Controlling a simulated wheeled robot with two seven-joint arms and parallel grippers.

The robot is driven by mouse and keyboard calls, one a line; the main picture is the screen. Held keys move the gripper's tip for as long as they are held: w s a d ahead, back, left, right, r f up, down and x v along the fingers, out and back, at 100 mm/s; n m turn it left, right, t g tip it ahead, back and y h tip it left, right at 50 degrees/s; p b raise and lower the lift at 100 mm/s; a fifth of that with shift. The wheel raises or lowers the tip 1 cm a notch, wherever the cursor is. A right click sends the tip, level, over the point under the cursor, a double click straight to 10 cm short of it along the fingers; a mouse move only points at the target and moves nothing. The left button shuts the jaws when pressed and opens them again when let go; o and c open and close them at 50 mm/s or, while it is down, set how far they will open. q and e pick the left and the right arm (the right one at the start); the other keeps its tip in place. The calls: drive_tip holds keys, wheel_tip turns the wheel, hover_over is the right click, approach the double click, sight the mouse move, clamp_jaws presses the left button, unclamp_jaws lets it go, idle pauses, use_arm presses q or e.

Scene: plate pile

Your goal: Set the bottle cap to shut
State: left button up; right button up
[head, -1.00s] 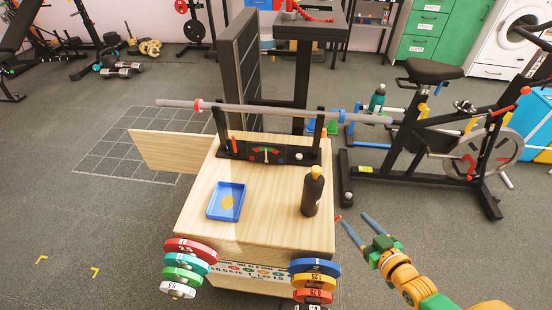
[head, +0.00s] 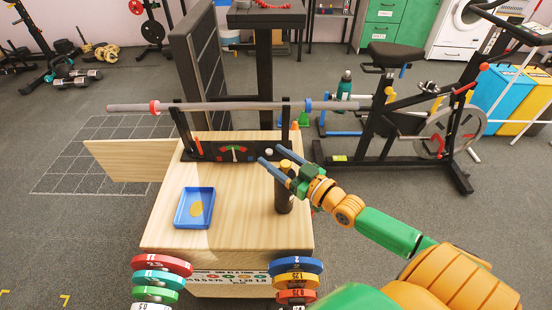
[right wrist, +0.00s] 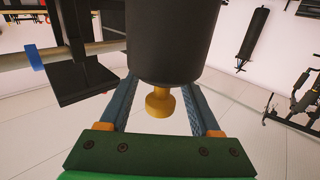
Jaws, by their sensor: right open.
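The dark bottle (head: 285,198) stands upright at the right side of the wooden table top (head: 235,220). Its yellow cap (head: 286,165) is on top; I cannot tell whether it is open or shut. My right gripper (head: 268,161) is open, its two blue fingers reaching over the bottle top from the right, one on each side of the cap. In the right wrist view the bottle (right wrist: 172,40) hangs upside down in the picture, and the cap (right wrist: 160,101) lies between the fingers with gaps on both sides. My left gripper is not in view.
A blue tray (head: 182,222) with a yellow item lies left of the bottle. Behind stands a black gauge panel (head: 205,151) under a long grey bar (head: 230,106) with red and blue collars. Coloured weight plates (head: 296,265) hang at the front. An exercise bike (head: 395,125) stands to the right.

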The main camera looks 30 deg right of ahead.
clamp_jaws()
idle(1.4)
